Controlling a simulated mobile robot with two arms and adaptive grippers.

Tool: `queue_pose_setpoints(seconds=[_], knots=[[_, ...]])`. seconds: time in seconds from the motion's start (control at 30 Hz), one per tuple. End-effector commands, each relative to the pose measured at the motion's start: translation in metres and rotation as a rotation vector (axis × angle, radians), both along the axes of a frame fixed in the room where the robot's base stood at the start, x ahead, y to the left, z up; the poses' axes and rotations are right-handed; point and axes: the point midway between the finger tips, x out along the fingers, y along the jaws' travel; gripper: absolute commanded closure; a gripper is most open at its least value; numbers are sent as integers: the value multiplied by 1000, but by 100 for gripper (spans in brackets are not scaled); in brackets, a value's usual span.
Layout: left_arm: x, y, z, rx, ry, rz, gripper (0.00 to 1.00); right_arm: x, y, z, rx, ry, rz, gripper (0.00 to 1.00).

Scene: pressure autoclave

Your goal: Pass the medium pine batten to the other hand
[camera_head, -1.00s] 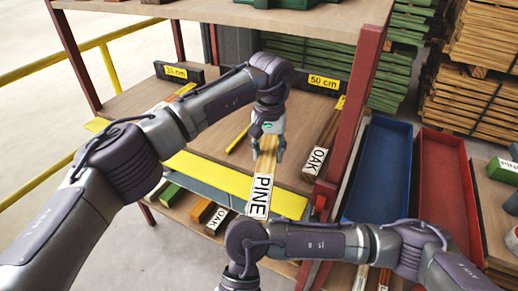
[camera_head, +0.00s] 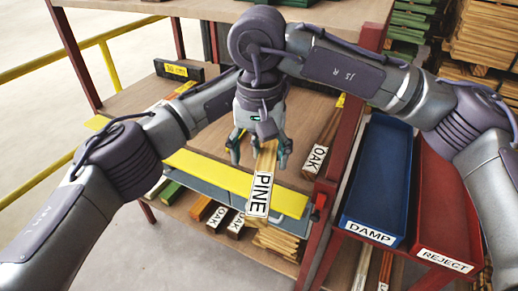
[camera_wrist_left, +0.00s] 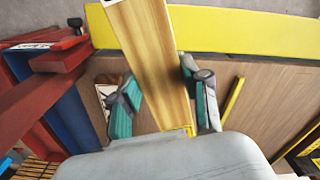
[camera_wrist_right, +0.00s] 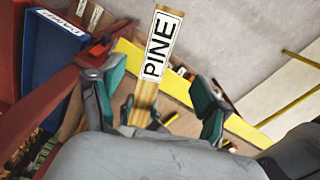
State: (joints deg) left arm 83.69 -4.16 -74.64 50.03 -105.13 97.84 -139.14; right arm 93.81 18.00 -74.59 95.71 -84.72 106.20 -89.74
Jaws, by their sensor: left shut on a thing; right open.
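The pine batten (camera_head: 262,178) is a pale wooden bar with a white PINE label on its near end, which reaches over the yellow strip. My left gripper (camera_wrist_left: 165,95) is shut on it; the batten (camera_wrist_left: 155,50) runs out between its fingers. In the head view my right gripper hides the left one. My right gripper (camera_head: 258,155) is open, its fingers on either side of the batten. In the right wrist view the labelled batten (camera_wrist_right: 146,98) lies between the spread fingers (camera_wrist_right: 157,97), with gaps visible on both sides.
A yellow strip (camera_head: 205,172) edges the wooden shelf below. An oak batten (camera_head: 322,150) lies to the right, beside the red rack post (camera_head: 345,140). Blue DAMP (camera_head: 375,236) and red REJECT (camera_head: 445,262) bins stand further right. More battens (camera_head: 218,218) lie on a lower shelf.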

Motion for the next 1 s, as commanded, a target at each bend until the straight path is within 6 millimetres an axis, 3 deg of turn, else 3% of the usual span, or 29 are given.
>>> queue_pose_setpoints(seconds=[0.3, 0.5, 0.7, 1.0], knots=[[0, 0, 1, 0, -1, 0, 100, -1, 0, -62, -1, 5, 0, 24], [0, 0, 1, 0, -1, 0, 100, -1, 0, -91, 1, 5, 0, 24], [0, 0, 1, 0, -1, 0, 100, -1, 0, -103, 1, 3, 0, 24], [0, 0, 1, 0, -1, 0, 100, -1, 0, -104, 2, 3, 0, 27]])
